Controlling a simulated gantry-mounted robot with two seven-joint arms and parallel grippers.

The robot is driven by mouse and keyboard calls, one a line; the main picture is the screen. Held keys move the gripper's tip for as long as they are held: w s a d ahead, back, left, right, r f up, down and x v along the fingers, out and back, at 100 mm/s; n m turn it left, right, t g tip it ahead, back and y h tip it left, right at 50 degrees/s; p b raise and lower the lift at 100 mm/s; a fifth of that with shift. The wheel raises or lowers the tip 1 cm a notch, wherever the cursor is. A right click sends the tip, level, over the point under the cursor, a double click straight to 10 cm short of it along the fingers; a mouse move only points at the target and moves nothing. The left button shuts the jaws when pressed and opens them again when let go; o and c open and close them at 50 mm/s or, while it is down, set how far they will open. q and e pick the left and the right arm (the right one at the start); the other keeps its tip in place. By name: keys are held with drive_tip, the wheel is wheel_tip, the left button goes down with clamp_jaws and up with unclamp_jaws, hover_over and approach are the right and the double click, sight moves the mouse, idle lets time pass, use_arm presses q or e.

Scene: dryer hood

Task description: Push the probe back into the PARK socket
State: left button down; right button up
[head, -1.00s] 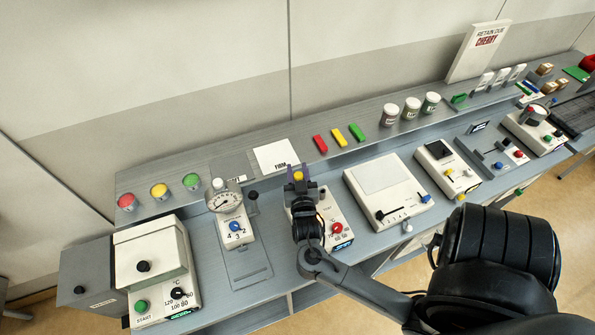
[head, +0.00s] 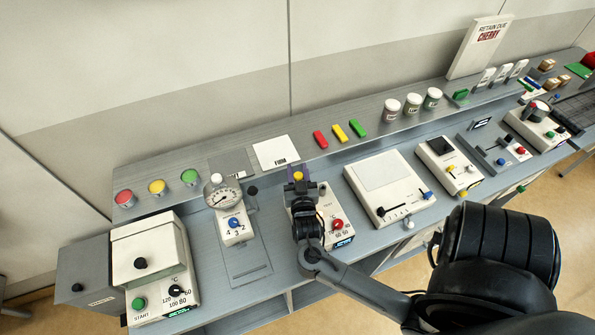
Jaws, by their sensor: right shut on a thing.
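My right gripper (head: 300,183) is over the back part of a white instrument box (head: 335,205) with a red knob and a lit green display. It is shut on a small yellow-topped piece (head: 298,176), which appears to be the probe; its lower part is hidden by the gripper. My gripper and wrist cover the left side of the box. No PARK marking can be read, and the socket cannot be made out. I cannot tell how deep the probe sits. My left gripper is not in view.
A white flat unit with sliders (head: 390,190) stands to the right. Red, yellow and green blocks (head: 340,133) and a white card (head: 276,153) lie on the shelf behind.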

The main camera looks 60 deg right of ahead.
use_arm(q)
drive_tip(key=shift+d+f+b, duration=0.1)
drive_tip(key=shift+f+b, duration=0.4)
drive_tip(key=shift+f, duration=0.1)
use_arm(e)
drive_tip(key=shift+f, duration=0.9)
drive_tip(key=o, duration=1.2)
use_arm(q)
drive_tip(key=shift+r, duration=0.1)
use_arm(e)
drive_tip(key=shift+a, duration=0.1)
